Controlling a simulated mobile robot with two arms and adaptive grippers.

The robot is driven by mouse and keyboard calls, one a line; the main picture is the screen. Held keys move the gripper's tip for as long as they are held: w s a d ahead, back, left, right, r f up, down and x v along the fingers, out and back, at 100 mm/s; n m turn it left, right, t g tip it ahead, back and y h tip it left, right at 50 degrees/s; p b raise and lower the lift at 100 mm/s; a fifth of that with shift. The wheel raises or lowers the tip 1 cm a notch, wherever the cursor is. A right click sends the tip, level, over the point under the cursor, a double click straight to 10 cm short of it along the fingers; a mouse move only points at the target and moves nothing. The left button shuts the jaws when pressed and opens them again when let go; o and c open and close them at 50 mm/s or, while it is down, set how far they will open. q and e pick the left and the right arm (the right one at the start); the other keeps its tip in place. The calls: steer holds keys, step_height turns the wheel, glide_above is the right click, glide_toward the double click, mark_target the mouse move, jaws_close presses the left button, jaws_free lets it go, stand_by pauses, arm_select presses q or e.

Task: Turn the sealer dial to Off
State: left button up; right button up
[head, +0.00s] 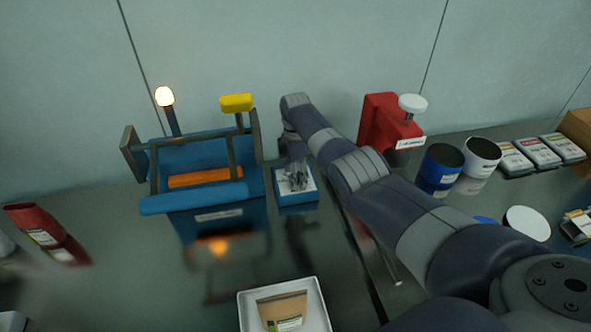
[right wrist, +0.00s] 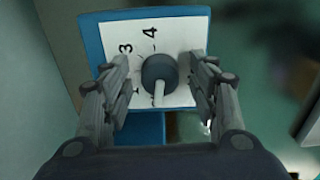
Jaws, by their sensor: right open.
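The sealer (head: 205,165) is a blue machine with an orange strip, a yellow-topped post and a lit white lamp. Its dial box (head: 306,197), blue with a white face, stands at its right. In the right wrist view, the dial (right wrist: 160,70) is a dark round knob with a pale pointer toward the picture's bottom. The white dial face (right wrist: 183,30) shows 3 and 4; other marks are partly hidden, and I cannot read an Off label. My right gripper (right wrist: 161,64) is open, its fingers on either side of the knob with gaps visible. My left gripper is not in view.
A red press-like device (head: 380,122) with a white knob stands behind my right arm. Blue (head: 440,170) and white (head: 482,157) containers and several packets stand at the right. A white tray (head: 243,312) with a brown pouch lies in front; a red pouch (head: 35,222) is at left.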

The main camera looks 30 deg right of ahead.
step_height(320, 180, up, 12)
stand_by(0.5)
steer(key=shift+s+f, duration=0.1)
stand_by(0.4)
